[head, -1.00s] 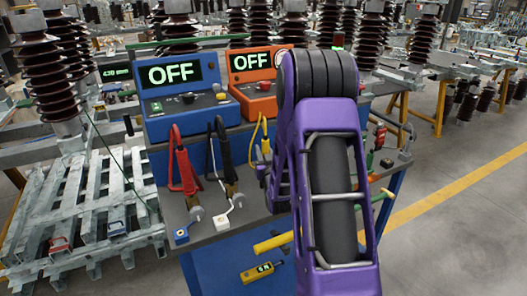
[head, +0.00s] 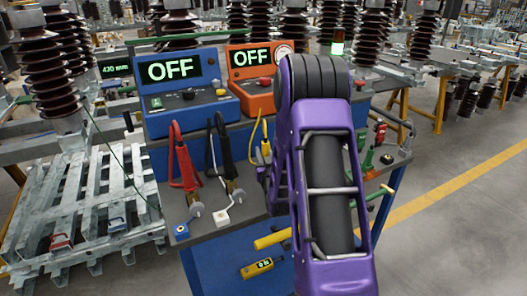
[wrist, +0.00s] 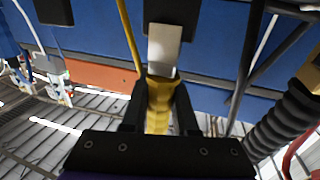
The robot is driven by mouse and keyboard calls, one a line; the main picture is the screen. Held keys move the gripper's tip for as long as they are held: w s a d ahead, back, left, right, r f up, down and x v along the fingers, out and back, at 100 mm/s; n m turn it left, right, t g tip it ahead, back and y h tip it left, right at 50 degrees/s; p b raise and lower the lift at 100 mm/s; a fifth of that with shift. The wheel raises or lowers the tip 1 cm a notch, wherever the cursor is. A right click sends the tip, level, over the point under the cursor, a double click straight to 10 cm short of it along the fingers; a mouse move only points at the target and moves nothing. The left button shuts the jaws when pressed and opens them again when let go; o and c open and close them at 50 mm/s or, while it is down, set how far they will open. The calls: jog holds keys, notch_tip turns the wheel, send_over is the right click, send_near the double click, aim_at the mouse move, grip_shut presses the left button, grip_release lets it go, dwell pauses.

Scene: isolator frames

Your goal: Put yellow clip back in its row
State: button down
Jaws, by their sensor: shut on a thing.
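The yellow clip (wrist: 158,104) is between the two dark fingers of my gripper (wrist: 160,95) in the wrist view, and the fingers are shut on it. A pale metal piece shows just beyond the clip, against a dark block. In the head view the yellow clip (head: 266,150) shows at the left edge of my purple arm, with its yellow cable running up toward the orange unit. My arm hides most of the gripper there. The red clip (head: 183,165) and the black clip (head: 226,160) stand to the left along the bench.
The blue unit (head: 185,90) and the orange unit (head: 262,85), both reading OFF, stand behind the clips. White and blue tags lie at the front of the grey bench top (head: 195,222).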

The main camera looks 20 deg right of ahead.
jog(key=shift+f, duration=0.1)
jog(key=c, duration=0.6)
grip_release()
